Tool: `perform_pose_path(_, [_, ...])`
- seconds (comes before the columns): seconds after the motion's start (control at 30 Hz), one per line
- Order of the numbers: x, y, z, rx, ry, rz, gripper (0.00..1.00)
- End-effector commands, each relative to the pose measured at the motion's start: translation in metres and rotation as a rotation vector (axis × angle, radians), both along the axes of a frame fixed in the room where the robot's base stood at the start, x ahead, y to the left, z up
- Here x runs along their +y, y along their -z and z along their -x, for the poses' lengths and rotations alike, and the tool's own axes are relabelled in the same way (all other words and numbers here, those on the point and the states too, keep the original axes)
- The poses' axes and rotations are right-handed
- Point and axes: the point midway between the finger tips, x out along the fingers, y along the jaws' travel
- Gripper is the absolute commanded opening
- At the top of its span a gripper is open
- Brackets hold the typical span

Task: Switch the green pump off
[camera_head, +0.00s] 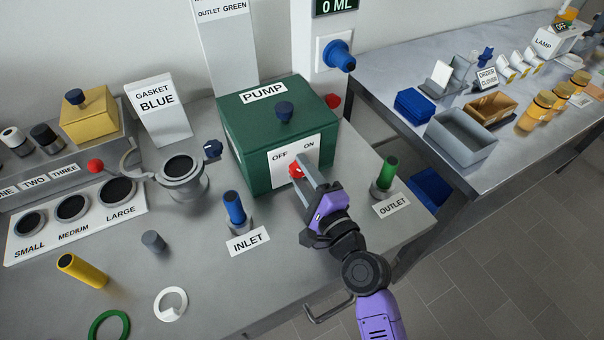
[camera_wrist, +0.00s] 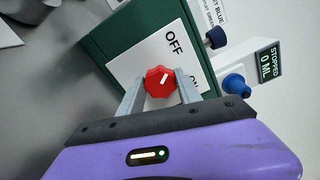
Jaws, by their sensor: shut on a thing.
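The green pump (camera_head: 250,150) is a box on the bench with a white OFF/ON plate on its front. A red knob (camera_wrist: 158,80) with a white pointer mark sits on that plate. In the wrist view the mark slants up and right, between the OFF and ON words; I cannot tell exactly which it points to. My gripper (camera_head: 303,184) is shut on the red knob, one finger on each side. In the head view the fingers hide part of the knob. In the wrist view a display (camera_wrist: 266,63) reads STOPPED and 0 ML.
A blue INLET tube (camera_head: 233,207) stands left of my gripper, and a green OUTLET tube (camera_head: 386,174) stands right. A grey funnel-like cup (camera_head: 181,178) is left of the pump. A second bench with trays (camera_head: 461,138) lies beyond a gap at right.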

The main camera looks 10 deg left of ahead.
Motion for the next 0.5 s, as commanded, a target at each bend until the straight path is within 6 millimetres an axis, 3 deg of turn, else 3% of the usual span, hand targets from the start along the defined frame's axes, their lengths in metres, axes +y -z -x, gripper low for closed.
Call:
perform_pose_path(0.47, [0.0007,0.0014,0.0008,-0.007,-0.002,0.016,0.0])
perform_pose_path(0.5, [0.0007,0.0014,0.0008,-0.007,-0.002,0.016,0.43])
